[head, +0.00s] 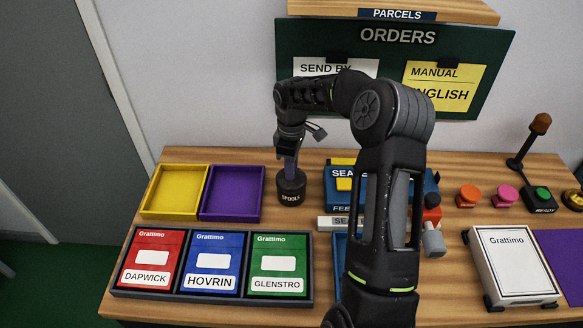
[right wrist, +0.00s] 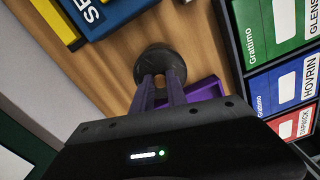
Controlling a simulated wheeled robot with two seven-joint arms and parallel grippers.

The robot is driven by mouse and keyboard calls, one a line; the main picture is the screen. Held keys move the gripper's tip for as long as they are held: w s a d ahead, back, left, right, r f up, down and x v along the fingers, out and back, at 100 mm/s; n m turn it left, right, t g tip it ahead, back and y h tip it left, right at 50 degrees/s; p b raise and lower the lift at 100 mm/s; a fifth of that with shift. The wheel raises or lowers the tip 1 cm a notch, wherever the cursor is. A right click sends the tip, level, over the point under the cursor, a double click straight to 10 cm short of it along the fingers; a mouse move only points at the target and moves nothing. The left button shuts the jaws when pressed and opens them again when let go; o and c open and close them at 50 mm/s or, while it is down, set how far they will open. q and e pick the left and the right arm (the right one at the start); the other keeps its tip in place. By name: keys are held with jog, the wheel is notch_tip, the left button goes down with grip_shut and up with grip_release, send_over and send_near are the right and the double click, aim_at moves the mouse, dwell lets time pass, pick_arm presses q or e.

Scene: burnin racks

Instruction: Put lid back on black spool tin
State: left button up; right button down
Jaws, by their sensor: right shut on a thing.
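The black spool tin (head: 291,194), with "SPOOLS" in white on its side, stands upright on the wooden bench right of the purple tray. My right gripper (head: 290,172) points straight down at its top. In the right wrist view the fingers of this gripper (right wrist: 163,82) are close together on a dark round lid (right wrist: 160,60). The lid lines up with the tin, at or just above its mouth. I cannot tell whether it is seated, as the fingers cover the join. My left gripper is not in view.
A yellow tray (head: 147,205) and a purple tray (head: 203,212) lie left of the tin. A black rack (head: 210,298) with red, blue and green boxes is in front. Blue boxes (head: 330,185) stand close on the right. A button and lever (head: 540,195) are far right.

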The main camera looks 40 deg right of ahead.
dwell(0.4)
jog(key=c, duration=1.3)
grip_release()
jog(key=shift+o, duration=0.7)
jog(key=o, duration=0.4)
jog(key=shift+r+p, duration=1.5)
jog(key=shift+r, duration=2)
jog(key=shift+c, duration=0.3)
